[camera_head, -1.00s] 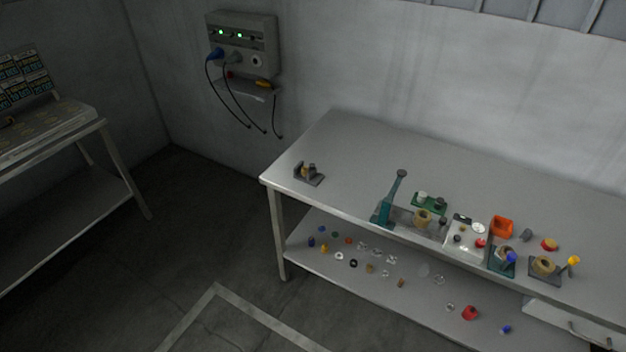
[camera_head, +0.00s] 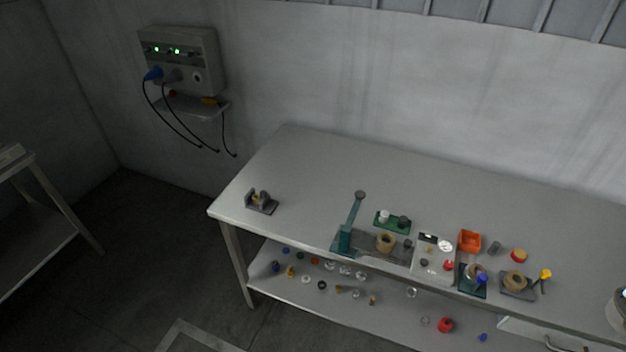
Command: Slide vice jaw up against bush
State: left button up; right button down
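A small dark grey vice (camera_head: 262,207) stands near the left end of the grey workbench, close to its front edge. A tan bush (camera_head: 259,198) sits between the vice's upright parts. At this distance I cannot tell which upright is the sliding jaw or whether it touches the bush. Neither of my grippers shows in the head view.
The workbench (camera_head: 310,165) is bare behind the vice. To the right stand a teal lever press (camera_head: 349,228), a green block (camera_head: 392,220), an orange bin (camera_head: 470,241) and a yellow-handled tool (camera_head: 544,274). A lower shelf holds several small loose parts. Another table (camera_head: 40,225) is at left.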

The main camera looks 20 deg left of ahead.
aim_at(265, 197)
jog(key=z, duration=0.05)
jog(key=i, duration=1.25)
jog(key=u, duration=0.85)
